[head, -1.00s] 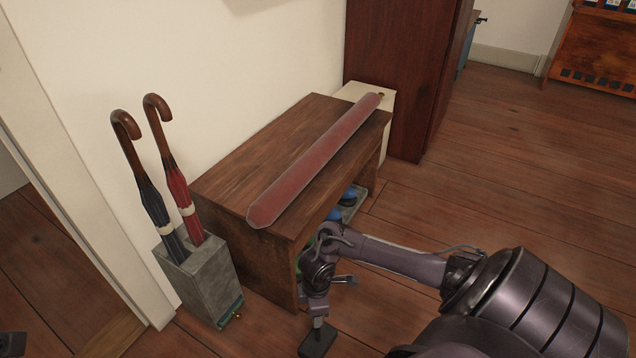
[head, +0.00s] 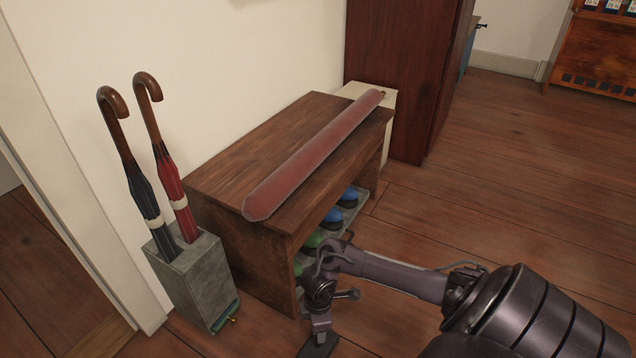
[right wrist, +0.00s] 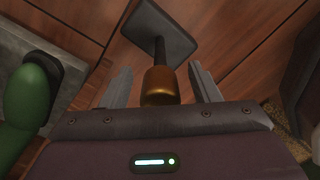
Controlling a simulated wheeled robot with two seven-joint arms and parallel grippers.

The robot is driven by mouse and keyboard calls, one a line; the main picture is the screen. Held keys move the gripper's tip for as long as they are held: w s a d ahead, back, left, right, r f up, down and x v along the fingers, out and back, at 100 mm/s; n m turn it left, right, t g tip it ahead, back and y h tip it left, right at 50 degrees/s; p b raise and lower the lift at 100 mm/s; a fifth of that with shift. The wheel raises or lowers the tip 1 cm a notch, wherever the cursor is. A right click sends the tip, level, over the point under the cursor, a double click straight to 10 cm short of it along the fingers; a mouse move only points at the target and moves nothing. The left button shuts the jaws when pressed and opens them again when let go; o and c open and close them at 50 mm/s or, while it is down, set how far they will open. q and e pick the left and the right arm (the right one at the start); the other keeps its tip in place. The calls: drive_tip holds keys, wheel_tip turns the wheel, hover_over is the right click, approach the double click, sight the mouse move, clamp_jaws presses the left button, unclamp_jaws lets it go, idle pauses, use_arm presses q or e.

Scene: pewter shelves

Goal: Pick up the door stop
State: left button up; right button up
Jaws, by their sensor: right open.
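The door stop appears to be a piece with a flat dark square base (right wrist: 160,30), a black post and a rounded brass knob (right wrist: 160,86). In the right wrist view my right gripper (right wrist: 159,68) is open, its two fingers apart on either side of the knob and post, with gaps showing on both sides. In the head view my right gripper (head: 320,325) is low beside the bench's front corner, and the dark base (head: 317,346) shows just below it, cut by the bottom edge. The knob is hidden there. My left gripper is out of view.
A wooden bench (head: 240,155) carries a long red padded roll (head: 315,155); blue and green shoes (head: 348,197) sit on its lower rack. A grey stand (head: 198,285) with two umbrellas is left of it. A dark red cabinet (head: 395,70) stands behind. Floor at right is open.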

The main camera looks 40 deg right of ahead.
clamp_jaws()
idle(0.3)
idle(1.0)
drive_tip(key=shift+w+r, duration=0.15)
